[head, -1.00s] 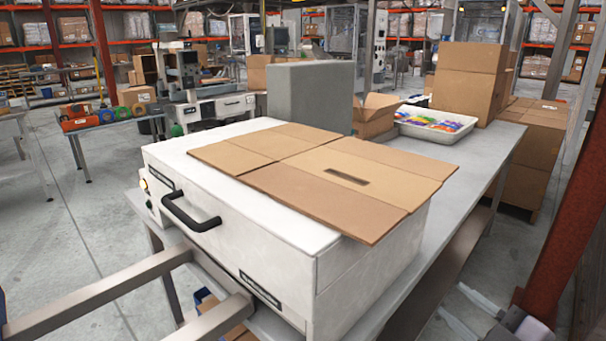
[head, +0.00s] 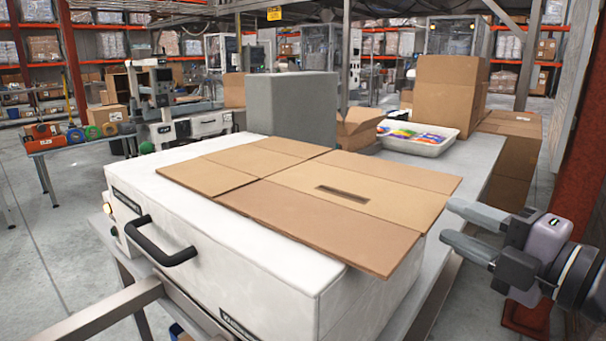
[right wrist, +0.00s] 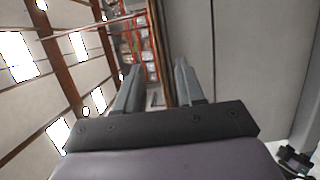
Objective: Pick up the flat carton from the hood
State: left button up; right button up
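The flat carton (head: 310,193) is a brown folded sheet with creases and a dark slot. It lies flat on the white hood (head: 290,292), which has a black handle at its front left, and its right part overhangs the hood's edge. My right gripper (head: 450,222) is in the head view just right of the carton's right corner, apart from it. Its two fingers are spread, with nothing between them. The right wrist view also shows the open, empty fingers (right wrist: 158,82). The carton is not in the right wrist view. My left gripper is not in view.
A grey block (head: 290,108), an open box (head: 358,129) and a white tray (head: 430,146) of colourful packets stand behind the hood on the grey table. Taller boxes (head: 448,92) stand behind the tray. A red post (head: 582,150) rises at the right.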

jog(key=shift+p+x, duration=0.35)
jog(key=shift+x, duration=2.25)
grip_shut()
